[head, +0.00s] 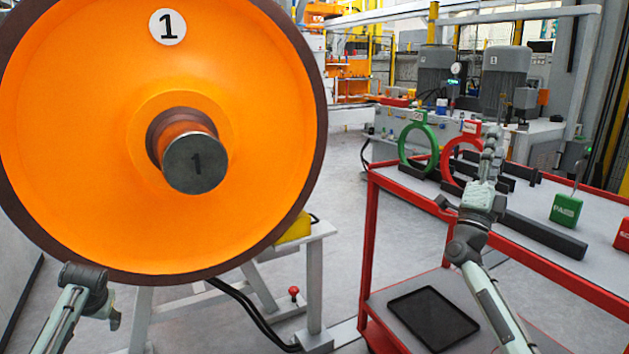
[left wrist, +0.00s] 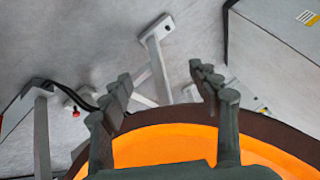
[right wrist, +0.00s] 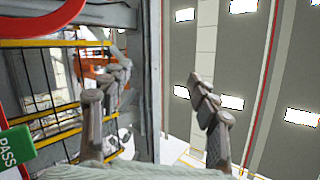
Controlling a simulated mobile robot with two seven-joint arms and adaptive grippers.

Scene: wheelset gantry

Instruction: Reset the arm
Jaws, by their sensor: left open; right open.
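My left gripper (head: 92,292) is at the lower left of the head view, by the lower rim of the large orange wheel (head: 80,130). The left wrist view shows its fingers (left wrist: 165,85) spread and empty, with the wheel's edge (left wrist: 170,145) beyond them. My right gripper (head: 490,150) is raised, fingers up, in front of the red cart (head: 372,230). In the right wrist view its fingers (right wrist: 158,85) are apart with nothing between them.
A green ring (head: 404,150) and a red ring (head: 447,165) stand on the cart behind my right gripper. A green PASS block (head: 566,209) and a red block (head: 622,235) are to its right. A black tray (head: 433,317) lies on the lower shelf.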

